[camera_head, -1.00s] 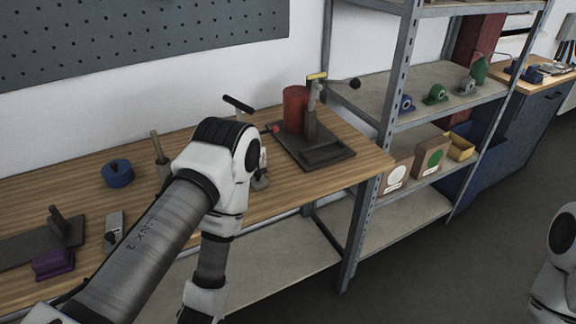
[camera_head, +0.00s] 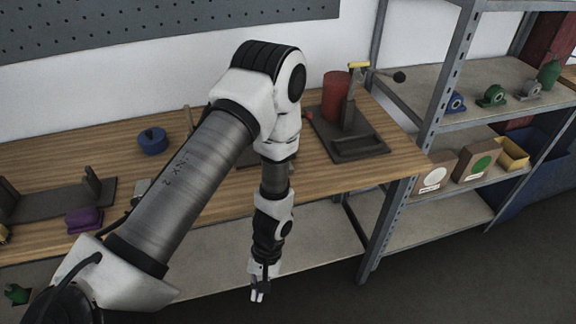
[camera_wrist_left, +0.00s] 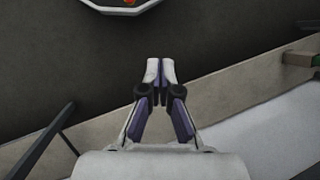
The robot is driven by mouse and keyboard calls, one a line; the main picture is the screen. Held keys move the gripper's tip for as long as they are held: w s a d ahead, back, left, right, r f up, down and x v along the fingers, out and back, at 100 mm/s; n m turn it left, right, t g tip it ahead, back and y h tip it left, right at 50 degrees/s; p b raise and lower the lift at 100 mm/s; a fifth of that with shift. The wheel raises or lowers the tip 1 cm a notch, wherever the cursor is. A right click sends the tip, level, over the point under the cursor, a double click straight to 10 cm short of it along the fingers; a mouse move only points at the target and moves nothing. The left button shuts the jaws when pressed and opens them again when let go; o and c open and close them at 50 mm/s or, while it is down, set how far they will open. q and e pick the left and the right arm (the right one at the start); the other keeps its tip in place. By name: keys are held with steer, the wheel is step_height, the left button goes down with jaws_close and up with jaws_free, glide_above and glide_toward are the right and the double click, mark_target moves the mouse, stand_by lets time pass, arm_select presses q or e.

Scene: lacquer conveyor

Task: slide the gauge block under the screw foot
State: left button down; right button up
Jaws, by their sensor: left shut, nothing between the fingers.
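My left gripper (camera_head: 258,296) hangs in front of the workbench, beyond its front edge, pointing down. In the left wrist view its fingers (camera_wrist_left: 160,68) are together with nothing between them. I cannot pick out the gauge block or the screw foot for certain. My left arm crosses the middle of the bench and hides part of the things there. A small grey piece (camera_head: 140,189) shows partly beside the arm. My right gripper is not in view.
The wooden bench (camera_head: 350,186) bears a blue round part (camera_head: 152,141), a purple block (camera_head: 84,219), a dark angled plate (camera_head: 40,203) and a dark stand (camera_head: 377,148) with a red cylinder (camera_head: 335,97). A metal shelf rack (camera_head: 425,127) stands at the right.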

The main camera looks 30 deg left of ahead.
arm_select(q)
steer(key=w+a+r+n+t+p, duration=0.1)
steer(key=w+a+r+t+p, duration=0.15)
steer(key=w+r, duration=0.95)
steer(key=w+a+r+n+t+p, duration=0.1)
steer(key=w+a+r+t+p, duration=0.15)
steer(key=w+r, duration=1.05)
steer(key=s+f+p, duration=0.1)
steer(key=f, duration=0.1)
steer(key=s+f+p, duration=0.1)
steer(key=f, duration=0.1)
steer(key=s+f+p, duration=0.1)
steer(key=s+f, duration=0.1)
steer(key=shift+f, duration=0.25)
steer(key=w+a, duration=0.1)
steer(key=w+a+p, duration=0.1)
steer(key=w, duration=0.1)
steer(key=shift+a+r, duration=0.1)
steer(key=shift+a, duration=0.15)
steer(key=shift+w+a, duration=0.1)
steer(key=shift+a, duration=0.05)
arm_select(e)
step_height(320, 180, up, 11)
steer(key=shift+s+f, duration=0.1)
